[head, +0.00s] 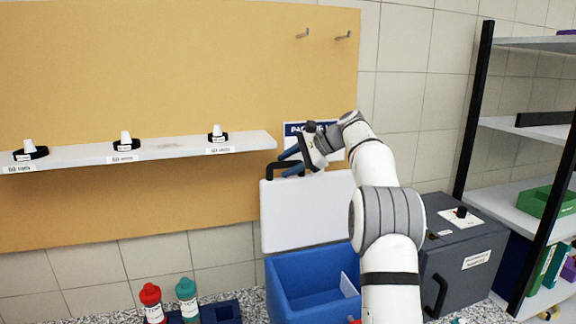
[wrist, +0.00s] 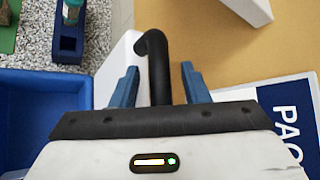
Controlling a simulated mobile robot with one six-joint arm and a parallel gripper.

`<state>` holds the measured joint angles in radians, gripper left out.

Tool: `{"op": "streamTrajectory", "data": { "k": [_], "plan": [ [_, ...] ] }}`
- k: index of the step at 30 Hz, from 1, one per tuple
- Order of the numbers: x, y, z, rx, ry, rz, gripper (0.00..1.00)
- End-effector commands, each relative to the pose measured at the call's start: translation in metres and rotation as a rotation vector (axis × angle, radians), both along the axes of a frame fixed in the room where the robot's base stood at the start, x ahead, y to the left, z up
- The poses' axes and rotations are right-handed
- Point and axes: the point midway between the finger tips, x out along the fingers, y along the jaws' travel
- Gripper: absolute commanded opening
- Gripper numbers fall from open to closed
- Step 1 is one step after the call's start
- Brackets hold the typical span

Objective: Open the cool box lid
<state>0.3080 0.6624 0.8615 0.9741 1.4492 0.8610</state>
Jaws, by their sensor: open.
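The blue cool box (head: 273,290) stands on the counter, with its white lid (head: 300,215) raised upright at its back. The inside of the box shows from above. The lid's black handle (head: 269,170) is at its top edge. My gripper (head: 286,160) is at the handle, its blue fingers apart. In the wrist view, the handle (wrist: 155,58) lies between the two open fingers (wrist: 160,72), with a gap to the right finger; contact on the left cannot be told. Part of the lid is hidden behind my arm.
A grey case (head: 465,255) with a black handle stands right of the box, near a black-framed shelf rack (head: 473,110). Red (head: 150,300) and teal (head: 187,298) bottles stand to the left. A wall shelf (head: 170,150) is left of my gripper; a poster (head: 292,128) is behind it.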

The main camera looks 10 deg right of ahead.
Motion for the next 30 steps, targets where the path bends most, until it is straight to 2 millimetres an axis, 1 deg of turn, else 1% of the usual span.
{"op": "streamTrajectory", "data": {
  "k": [6, 10, 13, 16, 25, 28, 30],
  "plan": [
    [-0.014, -0.029, 0.02, -0.001, -0.002, -0.004, 0.41],
    [-0.021, -0.043, 0.032, -0.001, -0.003, -0.003, 0.41],
    [-0.025, -0.049, 0.037, 0.0, -0.001, -0.002, 0.41],
    [-0.027, -0.052, 0.039, 0.0, -0.001, -0.002, 0.41],
    [-0.027, -0.051, 0.039, -0.002, -0.002, 0.0, 0.41],
    [-0.032, -0.045, 0.037, -0.022, -0.004, 0.006, 0.41],
    [-0.039, -0.038, 0.035, -0.056, -0.01, 0.012, 0.41]
  ]
}}
